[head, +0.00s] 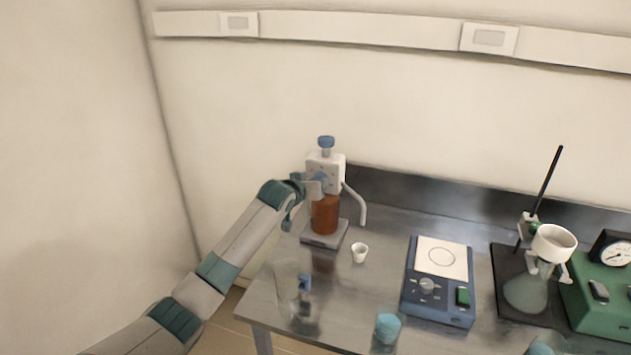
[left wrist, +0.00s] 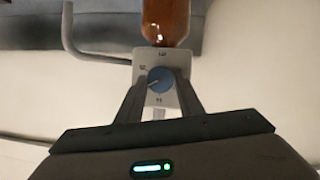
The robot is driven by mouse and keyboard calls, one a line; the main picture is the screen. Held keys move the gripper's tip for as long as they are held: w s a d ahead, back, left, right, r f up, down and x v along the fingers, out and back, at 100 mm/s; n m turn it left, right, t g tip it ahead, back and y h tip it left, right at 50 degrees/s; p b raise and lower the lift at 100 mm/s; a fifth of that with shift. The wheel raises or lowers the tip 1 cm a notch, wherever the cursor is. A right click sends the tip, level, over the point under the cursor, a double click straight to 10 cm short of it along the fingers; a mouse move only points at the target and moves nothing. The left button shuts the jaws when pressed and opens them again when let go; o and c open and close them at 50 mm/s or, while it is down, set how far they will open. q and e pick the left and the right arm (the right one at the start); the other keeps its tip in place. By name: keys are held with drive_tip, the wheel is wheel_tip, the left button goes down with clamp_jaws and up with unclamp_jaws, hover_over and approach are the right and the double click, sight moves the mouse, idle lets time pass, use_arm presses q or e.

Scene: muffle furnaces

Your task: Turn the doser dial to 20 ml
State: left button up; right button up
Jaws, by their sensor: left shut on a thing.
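The doser (head: 326,165) stands on the left part of the steel table, with a white head, a blue top knob and a brown bottle (head: 325,214) below. Its blue dial (left wrist: 160,79) sits on a pale plate with small marks in the left wrist view, with a pale pointer line towards the lower left. My left gripper (head: 315,186) is at the front of the doser head. In the left wrist view its fingers (left wrist: 160,88) are shut on the dial from both sides. The marks are too small to read surely. My right gripper is not in view.
A small white cup (head: 359,252) stands right of the doser, near its spout (head: 357,205). A blue hotplate-like device (head: 437,282), a blue-green object (head: 387,327), a stand with a white funnel (head: 553,243) and a green gauge box (head: 600,290) are to the right.

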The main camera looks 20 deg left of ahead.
use_arm(q)
drive_tip(key=shift+f, duration=0.3)
drive_tip(key=o, duration=0.8)
drive_tip(key=shift+c, duration=0.2)
drive_tip(key=o, duration=0.3)
drive_tip(key=shift+r, duration=0.15)
drive_tip(key=shift+s+r, duration=0.1)
drive_tip(key=shift+b+v, duration=2.6)
drive_tip(key=shift+v, duration=5.95)
drive_tip(key=shift+d, duration=0.1)
